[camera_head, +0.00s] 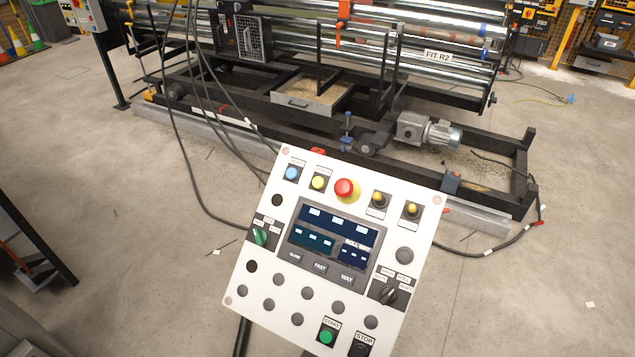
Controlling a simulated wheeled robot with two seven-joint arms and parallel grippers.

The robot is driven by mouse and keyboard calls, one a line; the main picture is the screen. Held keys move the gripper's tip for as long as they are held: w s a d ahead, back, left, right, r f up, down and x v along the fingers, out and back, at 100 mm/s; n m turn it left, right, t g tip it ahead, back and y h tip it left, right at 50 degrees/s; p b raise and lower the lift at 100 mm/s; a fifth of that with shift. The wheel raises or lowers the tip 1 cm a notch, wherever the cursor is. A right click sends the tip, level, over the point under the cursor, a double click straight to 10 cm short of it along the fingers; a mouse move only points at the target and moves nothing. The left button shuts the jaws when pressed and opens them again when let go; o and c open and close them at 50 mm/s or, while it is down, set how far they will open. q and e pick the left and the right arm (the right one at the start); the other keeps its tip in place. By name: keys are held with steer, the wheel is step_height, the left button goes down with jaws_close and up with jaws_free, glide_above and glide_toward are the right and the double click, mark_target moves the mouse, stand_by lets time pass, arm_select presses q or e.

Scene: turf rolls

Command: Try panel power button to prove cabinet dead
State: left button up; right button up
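A white control panel (335,255) on a post stands tilted in the lower middle of the head view. Its top row has a blue button (292,173), a yellow button (318,182), a red mushroom button (345,188) and two small yellow-topped knobs. A screen (332,240) below shows dark blue fields with light labels. A green selector (260,236) is at its left and a black selector (388,294) at its right. A green button (327,336) marked START and a black one (360,347) marked STOP are at the bottom. I cannot tell which is the power button. Neither gripper shows.
A roller machine (330,90) with a black frame and a grey motor (425,130) stands behind the panel. Black cables (185,130) hang and run across the floor. A grey box (85,14) with a red switch is at the top left. Concrete floor (110,200) is mostly clear.

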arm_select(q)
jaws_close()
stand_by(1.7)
